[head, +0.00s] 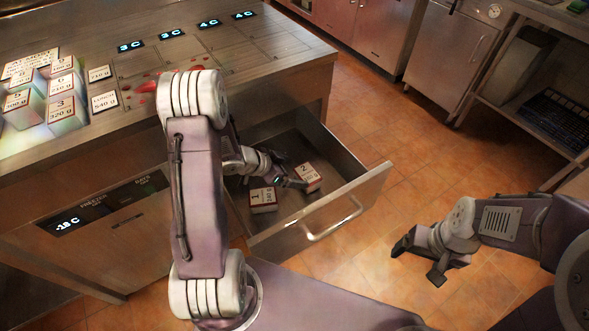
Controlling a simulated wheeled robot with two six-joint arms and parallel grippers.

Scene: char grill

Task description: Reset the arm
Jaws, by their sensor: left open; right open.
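My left arm comes in from the lower left and bends down into an open drawer (356,194). My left gripper (295,183) is low inside the drawer, by two white labelled packs. The pack marked 1 (263,199) lies left of the fingers. The pack marked 2 (308,177) lies right beside them. I cannot tell whether the fingers touch either pack. My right gripper (420,267) is open and empty, over the tiled floor right of the drawer.
Several numbered packs (62,115) stand on the counter (110,66) at the left, with red pieces (148,87) near my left arm. The drawer handle (335,222) juts out towards my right gripper. Tiled floor (440,150) is free at the right.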

